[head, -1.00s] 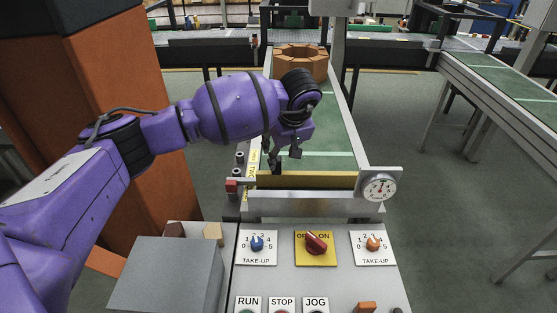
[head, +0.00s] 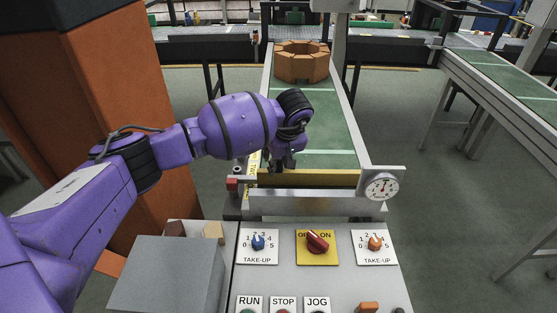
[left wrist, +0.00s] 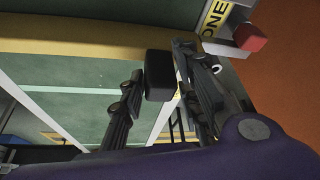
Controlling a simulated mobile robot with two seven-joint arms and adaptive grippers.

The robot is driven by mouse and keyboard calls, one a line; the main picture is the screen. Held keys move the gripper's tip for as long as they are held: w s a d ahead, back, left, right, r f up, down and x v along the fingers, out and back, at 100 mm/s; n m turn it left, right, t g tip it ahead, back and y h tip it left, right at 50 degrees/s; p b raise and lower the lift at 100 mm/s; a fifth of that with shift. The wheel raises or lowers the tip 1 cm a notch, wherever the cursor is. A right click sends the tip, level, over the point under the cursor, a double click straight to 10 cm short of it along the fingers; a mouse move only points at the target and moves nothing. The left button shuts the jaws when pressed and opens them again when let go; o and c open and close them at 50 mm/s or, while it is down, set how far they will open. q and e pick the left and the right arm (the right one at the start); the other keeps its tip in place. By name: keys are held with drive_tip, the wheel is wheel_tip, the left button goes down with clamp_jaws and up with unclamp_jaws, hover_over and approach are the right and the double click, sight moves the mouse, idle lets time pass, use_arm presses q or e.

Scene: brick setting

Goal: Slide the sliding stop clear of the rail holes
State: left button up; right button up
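The sliding stop appears as a black block (left wrist: 159,75) at the yellow bar (left wrist: 80,46) in the left wrist view. In the head view the yellow bar (head: 325,178) lies along the near end of the green conveyor, behind a silver rail (head: 300,198). My left gripper (head: 282,166) is low over the bar's left part, and its fingers mostly hide the stop there. In the left wrist view the left gripper (left wrist: 158,62) is open, one finger on each side of the black block, with a narrow gap visible. I cannot make out the rail holes. My right gripper is not in view.
A red knob (head: 232,184) sits at the rail's left end and a dial gauge (head: 382,187) at its right end. A control panel (head: 285,276) with knobs and buttons is in front. A grey box (head: 165,275) stands at left, and an orange brick column (head: 115,80) behind my arm.

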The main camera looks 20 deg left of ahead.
use_arm(q)
drive_tip(key=shift+d, duration=0.15)
clamp_jaws()
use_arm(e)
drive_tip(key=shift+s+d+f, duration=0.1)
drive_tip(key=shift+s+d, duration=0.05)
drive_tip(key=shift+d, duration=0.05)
